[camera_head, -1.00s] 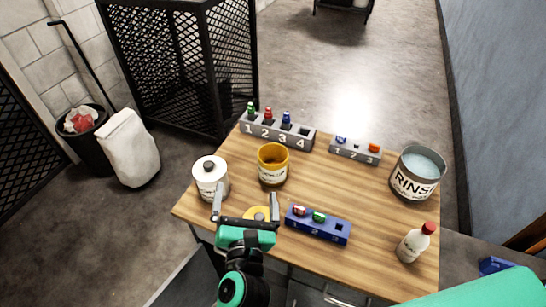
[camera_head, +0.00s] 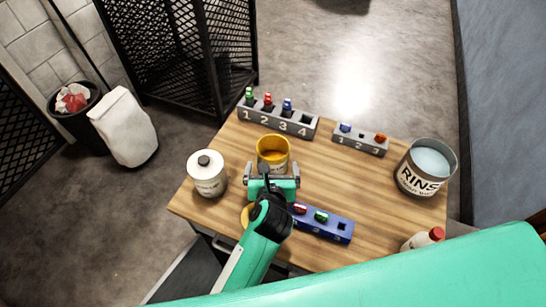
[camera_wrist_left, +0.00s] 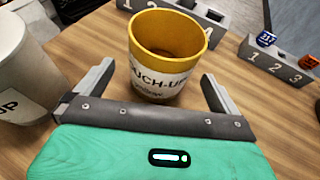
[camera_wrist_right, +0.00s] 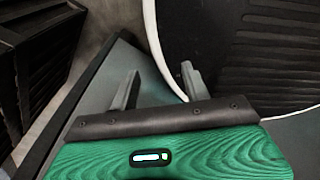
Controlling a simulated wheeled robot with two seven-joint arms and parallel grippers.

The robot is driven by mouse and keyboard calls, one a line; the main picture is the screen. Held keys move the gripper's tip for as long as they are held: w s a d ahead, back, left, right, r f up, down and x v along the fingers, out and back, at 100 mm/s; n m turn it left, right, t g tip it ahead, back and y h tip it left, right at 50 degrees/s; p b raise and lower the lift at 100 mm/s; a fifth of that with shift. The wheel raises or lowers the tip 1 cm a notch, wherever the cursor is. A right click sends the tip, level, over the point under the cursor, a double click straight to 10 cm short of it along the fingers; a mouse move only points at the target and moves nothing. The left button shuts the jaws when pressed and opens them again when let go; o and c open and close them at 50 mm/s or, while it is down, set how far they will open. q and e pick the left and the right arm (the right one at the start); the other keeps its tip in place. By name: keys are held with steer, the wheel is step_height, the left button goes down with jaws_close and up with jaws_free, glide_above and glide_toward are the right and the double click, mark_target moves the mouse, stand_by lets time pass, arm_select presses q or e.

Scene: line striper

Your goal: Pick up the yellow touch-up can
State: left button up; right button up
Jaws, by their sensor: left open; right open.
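The yellow touch-up can (camera_head: 273,148) stands upright and open-topped on the wooden table, with a white label band. It also shows in the left wrist view (camera_wrist_left: 165,55), where its label reads in part "UCH-UP". My left gripper (camera_head: 273,168) is open and just on the near side of the can. In the left wrist view its two fingers (camera_wrist_left: 155,88) point toward the can, one on each side of its lower front. The jaws are not closed on it. My right gripper (camera_wrist_right: 160,85) is open and empty, away from the table top.
A white lidded can (camera_head: 207,175) stands left of the touch-up can, close to my left finger. Behind is a grey numbered rack (camera_head: 270,128); a smaller one (camera_head: 360,142) is at right. A blue rack (camera_head: 325,225), rinse bucket (camera_head: 425,168) and red-capped bottle (camera_head: 424,239) stand rightward.

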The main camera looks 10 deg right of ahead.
mark_target(273, 150)
arm_select(q)
steer(key=shift+w, duration=0.2)
steer(key=shift+w+d+f, duration=0.1)
steer(key=shift+w+f, duration=0.05)
steer(key=shift+w, duration=0.1)
steer(key=p+x, duration=0.1)
steer(key=x, duration=0.2)
steer(key=shift+w+d+f, duration=0.2)
steer(key=shift+w+f, duration=0.2)
steer(key=shift+w, duration=0.25)
arm_select(e)
steer(key=shift+w+d+r, duration=0.1)
steer(key=shift+w+r, duration=0.1)
steer(key=shift+r, duration=0.55)
arm_select(q)
steer(key=shift+c, duration=0.2)
steer(key=c, duration=1.1)
steer(key=shift+c, duration=0.6)
arm_select(e)
steer(key=shift+w, duration=0.15)
arm_select(q)
steer(key=shift+r+p, duration=0.1)
steer(key=shift+p, duration=0.2)
